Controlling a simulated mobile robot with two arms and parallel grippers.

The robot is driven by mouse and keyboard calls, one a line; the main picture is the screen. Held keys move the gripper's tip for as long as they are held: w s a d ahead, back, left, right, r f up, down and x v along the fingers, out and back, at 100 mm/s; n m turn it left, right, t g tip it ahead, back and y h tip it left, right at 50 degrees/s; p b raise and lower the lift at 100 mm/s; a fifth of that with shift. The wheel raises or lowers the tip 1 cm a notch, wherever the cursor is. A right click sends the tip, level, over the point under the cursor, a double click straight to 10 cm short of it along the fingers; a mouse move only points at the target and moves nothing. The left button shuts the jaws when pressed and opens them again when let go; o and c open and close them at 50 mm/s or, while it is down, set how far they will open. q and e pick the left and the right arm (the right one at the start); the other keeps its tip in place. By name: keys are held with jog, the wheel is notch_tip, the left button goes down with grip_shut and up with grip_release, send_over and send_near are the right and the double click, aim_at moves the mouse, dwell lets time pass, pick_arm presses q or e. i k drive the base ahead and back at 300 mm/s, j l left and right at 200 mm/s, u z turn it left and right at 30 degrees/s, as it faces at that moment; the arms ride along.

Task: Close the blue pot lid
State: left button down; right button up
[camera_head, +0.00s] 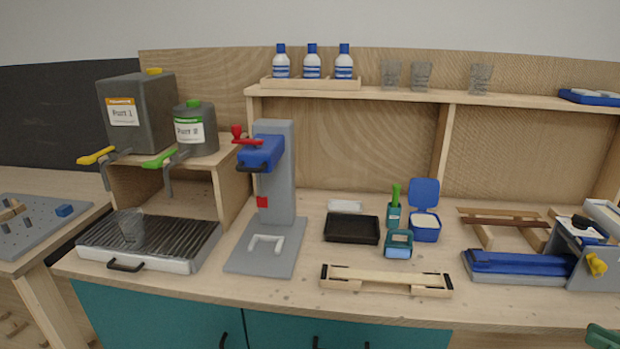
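The blue pot (425,235) stands on the workbench, right of the middle, with pale white contents showing at its open top. Its blue lid (424,191) stands upright at the back edge of the pot, so the pot is open. A dark green part at the bottom right corner (603,337) seems to be my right gripper, mostly cut off by the picture edge. It is far in front and to the right of the pot, touching nothing that I can see. Its fingers cannot be made out. My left gripper is not in view.
A green-handled brush in a teal holder (394,214) and a teal block-like holder (398,244) stand close left of the pot. A black tray (351,229) is further left. A wooden bar (385,281) lies in front. A blue clamp fixture (520,262) stands right.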

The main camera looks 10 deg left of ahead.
aim_at(424, 192)
jog(key=i+l+u, duration=0.2)
jog(key=l+u, duration=0.15)
jog(key=i+l+u, duration=0.15)
jog(key=l+u, duration=0.15)
jog(key=l, duration=0.15)
jog(key=i+l+u, duration=0.15)
jog(key=l+u, duration=0.5)
jog(key=l, duration=0.25)
jog(key=i+l, duration=0.15)
jog(key=l, duration=0.15)
jog(key=i+l, duration=0.2)
jog(key=l, duration=0.1)
